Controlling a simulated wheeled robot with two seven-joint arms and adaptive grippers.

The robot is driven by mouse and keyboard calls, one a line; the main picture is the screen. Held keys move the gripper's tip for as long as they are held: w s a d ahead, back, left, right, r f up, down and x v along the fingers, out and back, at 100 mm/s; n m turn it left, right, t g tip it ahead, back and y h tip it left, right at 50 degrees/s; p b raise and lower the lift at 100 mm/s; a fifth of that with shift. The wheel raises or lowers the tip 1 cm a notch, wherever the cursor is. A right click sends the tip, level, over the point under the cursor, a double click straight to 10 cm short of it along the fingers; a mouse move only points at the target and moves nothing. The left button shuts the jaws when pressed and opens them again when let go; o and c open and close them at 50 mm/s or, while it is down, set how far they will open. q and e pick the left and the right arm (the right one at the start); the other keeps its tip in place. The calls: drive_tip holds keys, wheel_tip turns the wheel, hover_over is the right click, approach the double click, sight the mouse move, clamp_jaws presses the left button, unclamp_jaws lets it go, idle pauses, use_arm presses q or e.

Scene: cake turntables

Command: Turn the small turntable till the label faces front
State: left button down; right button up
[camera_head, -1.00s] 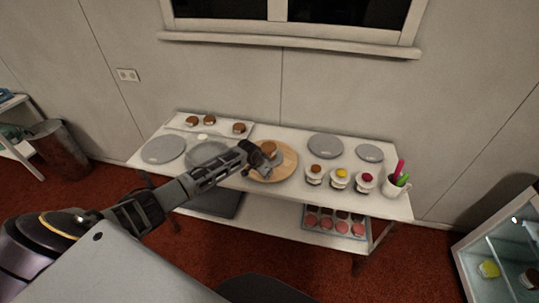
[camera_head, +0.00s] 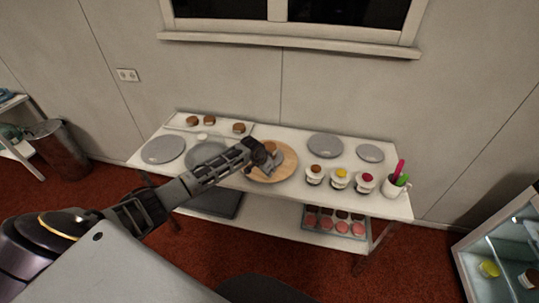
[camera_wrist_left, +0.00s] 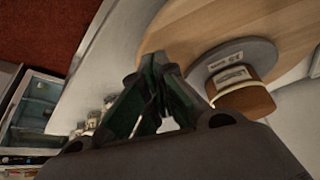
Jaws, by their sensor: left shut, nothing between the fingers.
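A round wooden board (camera_head: 287,165) sits on the table. In the left wrist view the board (camera_wrist_left: 215,22) carries a small grey disc (camera_wrist_left: 262,54). A brown-topped item (camera_wrist_left: 246,102) with a pale label (camera_wrist_left: 230,77) on its side stands on that disc. In the head view the item (camera_head: 270,146) is partly hidden by my gripper. My left gripper (camera_head: 275,160) is shut and empty over the board. In the wrist view its fingertips (camera_wrist_left: 163,65) are close beside the disc's edge; I cannot tell whether they touch it. My right gripper is out of view.
Cupcakes on stands (camera_head: 340,182) and a cup of utensils (camera_head: 397,185) are to the right. Grey discs (camera_head: 325,146) lie behind them and at the left (camera_head: 163,149). A tray of brown pastries (camera_head: 180,121) is at the back left.

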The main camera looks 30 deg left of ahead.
sight(256, 174)
use_arm(q)
drive_tip(key=shift+r, duration=0.6)
drive_tip(key=s+a, duration=0.3)
drive_tip(key=shift+a, duration=0.1)
idle(0.3)
drive_tip(key=shift+w+a, duration=0.3)
drive_tip(key=shift+a, duration=0.8)
drive_tip(key=shift+w+a, duration=0.25)
drive_tip(key=shift+a, duration=0.8)
drive_tip(key=shift+f+b, duration=0.8)
drive_tip(key=shift+f, duration=0.65)
